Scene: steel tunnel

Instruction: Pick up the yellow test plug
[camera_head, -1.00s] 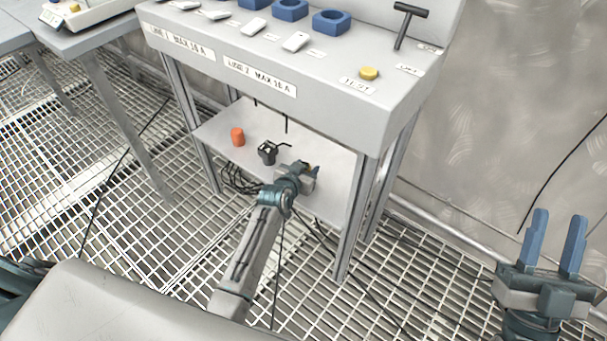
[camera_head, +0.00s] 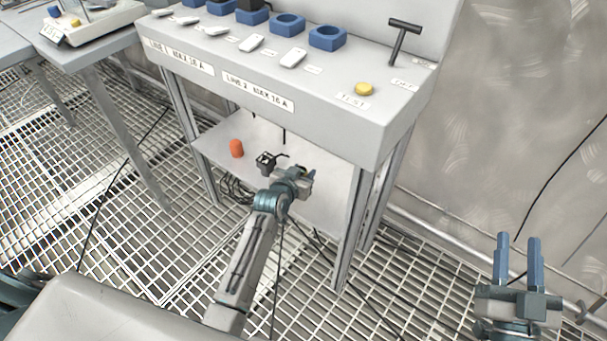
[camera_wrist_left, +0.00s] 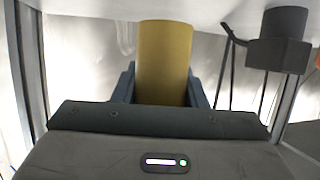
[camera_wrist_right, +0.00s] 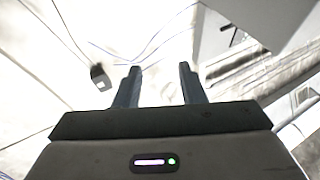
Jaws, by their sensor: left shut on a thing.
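The yellow test plug (camera_wrist_left: 165,62) is a plain cylinder between the fingers of my left gripper (camera_wrist_left: 163,88) in the left wrist view. The fingers are shut on it, one on each side. In the head view my left gripper (camera_head: 300,178) is over the low shelf under the bench and its wrist hides the plug. My right gripper (camera_head: 518,262) is open and empty, off to the right of the bench. Its two blue fingers stand apart in the right wrist view (camera_wrist_right: 158,88).
An orange plug (camera_head: 236,148) and a black plug (camera_head: 265,163) stand on the low shelf (camera_head: 212,133), left of my left gripper. The bench top (camera_head: 330,92) with blue sockets overhangs the shelf. Bench legs (camera_head: 350,235) stand close to my left arm. Cables hang behind.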

